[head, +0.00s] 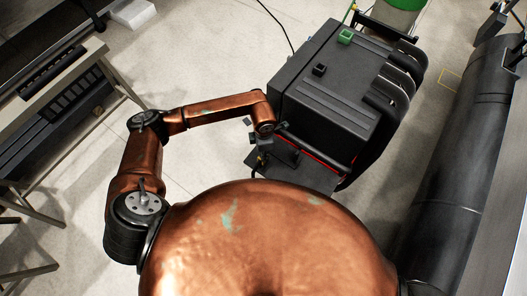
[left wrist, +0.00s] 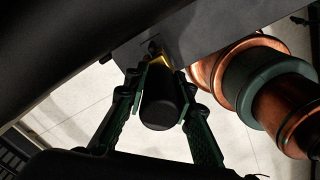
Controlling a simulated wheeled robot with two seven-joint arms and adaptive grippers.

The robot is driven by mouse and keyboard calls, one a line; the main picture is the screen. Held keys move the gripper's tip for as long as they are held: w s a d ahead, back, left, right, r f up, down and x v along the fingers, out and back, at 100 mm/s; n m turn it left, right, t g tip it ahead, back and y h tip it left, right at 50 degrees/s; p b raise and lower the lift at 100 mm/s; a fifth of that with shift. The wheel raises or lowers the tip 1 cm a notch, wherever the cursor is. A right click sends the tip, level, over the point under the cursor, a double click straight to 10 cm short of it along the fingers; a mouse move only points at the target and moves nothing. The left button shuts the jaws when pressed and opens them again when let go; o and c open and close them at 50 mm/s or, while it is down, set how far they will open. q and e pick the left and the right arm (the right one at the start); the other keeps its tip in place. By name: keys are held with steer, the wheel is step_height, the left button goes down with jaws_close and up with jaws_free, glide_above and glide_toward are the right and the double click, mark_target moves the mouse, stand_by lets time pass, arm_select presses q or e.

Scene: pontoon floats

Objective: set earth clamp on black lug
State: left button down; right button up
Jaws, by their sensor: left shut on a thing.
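My left gripper (head: 262,152) is at the near left edge of a dark box-shaped machine. In the left wrist view its green-sided fingers (left wrist: 160,103) are shut on a black rounded handle (left wrist: 160,108) with a brass-yellow part (left wrist: 154,49) behind it. This looks like the earth clamp; its jaw end is mostly hidden. The black lug (head: 320,69) looks like the small black block on top of the machine, apart from my gripper and farther back. My right gripper is not in view.
The machine (head: 300,98) also carries a green block (head: 345,37) on top and a dark bar (head: 312,148) along its near edge. A large dark cylinder (head: 455,160) lies on the right. A workbench (head: 62,75) stands on the left. Pale floor (head: 205,60) is open between bench and machine.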

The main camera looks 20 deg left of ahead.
arm_select(q)
steer(key=shift+f+b, duration=1.05)
steer(key=shift+f, duration=0.1)
steer(key=c, duration=1.5)
jaws_free()
steer(key=shift+c, duration=0.2)
step_height(320, 180, up, 12)
steer(key=shift+r, duration=0.1)
